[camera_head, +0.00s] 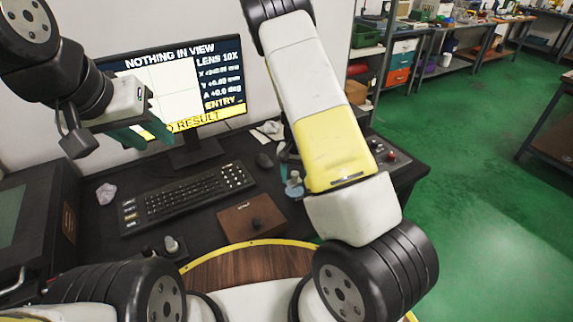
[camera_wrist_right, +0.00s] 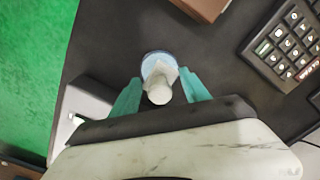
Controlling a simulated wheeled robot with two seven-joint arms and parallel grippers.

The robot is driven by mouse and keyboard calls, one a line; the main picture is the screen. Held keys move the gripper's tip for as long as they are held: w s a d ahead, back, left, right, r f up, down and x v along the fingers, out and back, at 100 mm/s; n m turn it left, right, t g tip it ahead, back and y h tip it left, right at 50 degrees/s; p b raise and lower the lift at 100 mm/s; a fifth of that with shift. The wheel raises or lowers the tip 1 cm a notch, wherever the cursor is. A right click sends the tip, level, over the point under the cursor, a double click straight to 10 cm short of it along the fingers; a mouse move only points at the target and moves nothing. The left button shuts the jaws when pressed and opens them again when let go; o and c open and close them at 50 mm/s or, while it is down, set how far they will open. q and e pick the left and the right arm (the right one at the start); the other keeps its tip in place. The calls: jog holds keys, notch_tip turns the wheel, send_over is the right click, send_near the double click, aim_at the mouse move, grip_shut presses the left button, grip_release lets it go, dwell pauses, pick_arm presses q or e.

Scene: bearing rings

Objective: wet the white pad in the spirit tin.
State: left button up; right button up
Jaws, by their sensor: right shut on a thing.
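The spirit tin (camera_wrist_right: 150,61) is a small round pale-blue vessel on the dark desk in the right wrist view. In the head view its bluish side (camera_head: 294,190) shows beside my right arm. The white pad (camera_wrist_right: 161,80) is a pale piece between the teal fingers of my right gripper (camera_wrist_right: 161,94), which is shut on it. The pad overlaps the tin in the wrist view; whether it touches the liquid cannot be told. My right fingers are mostly hidden by the arm in the head view. My left gripper (camera_head: 143,130) is raised before the monitor, its teal fingers apart and empty.
A monitor (camera_head: 172,90) reads "NOTHING IN VIEW". A control box (camera_head: 388,158) stands at the right edge.

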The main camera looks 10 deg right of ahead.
aim_at(295, 173)
jog(key=shift+r, duration=2.15)
